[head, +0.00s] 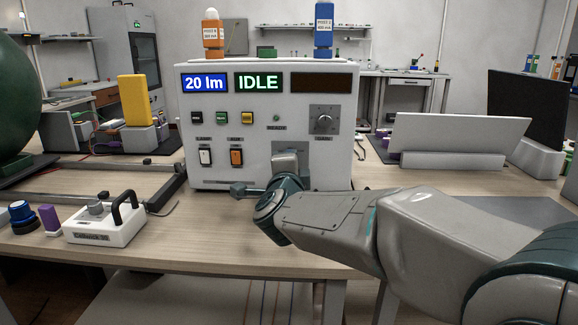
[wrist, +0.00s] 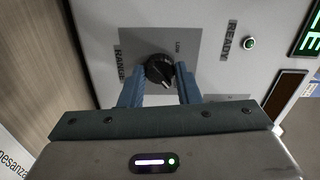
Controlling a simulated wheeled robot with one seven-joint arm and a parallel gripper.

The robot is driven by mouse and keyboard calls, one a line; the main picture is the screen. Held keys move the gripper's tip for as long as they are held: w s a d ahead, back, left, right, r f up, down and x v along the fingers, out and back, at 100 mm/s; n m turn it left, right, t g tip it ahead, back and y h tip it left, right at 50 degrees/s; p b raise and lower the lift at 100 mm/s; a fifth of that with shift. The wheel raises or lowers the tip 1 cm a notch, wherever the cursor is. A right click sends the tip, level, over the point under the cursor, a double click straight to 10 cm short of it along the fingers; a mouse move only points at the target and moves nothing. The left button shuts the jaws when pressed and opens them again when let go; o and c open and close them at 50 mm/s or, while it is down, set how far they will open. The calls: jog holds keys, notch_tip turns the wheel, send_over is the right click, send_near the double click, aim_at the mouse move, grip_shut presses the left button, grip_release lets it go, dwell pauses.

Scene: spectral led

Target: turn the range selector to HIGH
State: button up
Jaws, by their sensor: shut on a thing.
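The range selector is a dark round knob (wrist: 160,71) on a grey plate in the wrist view, with "RANGE" printed to its left and a small "LOW" above it. A light mark shows on its lower side; its exact heading is hard to tell, and no "HIGH" label is visible. My gripper (wrist: 159,76) is shut on the knob, one blue finger on each side. In the head view the selector's grey plate (head: 290,149) shows low on the front of the white instrument (head: 210,165), and my wrist hides the knob.
The instrument's displays read "20 lm" (head: 204,83) and "IDLE" (head: 258,82); a third is dark. A second knob (head: 324,120) sits close above and right. Rocker switches (head: 236,156) are to the left. A white box with a black handle (head: 103,226) stands front left.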

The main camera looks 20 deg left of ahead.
jog(key=o, duration=1)
jog(key=shift+c, duration=0.2)
jog(key=p+v, duration=0.2)
jog(key=v, duration=1.2)
jog(key=shift+p, duration=0.4)
jog(key=shift+w, duration=0.15)
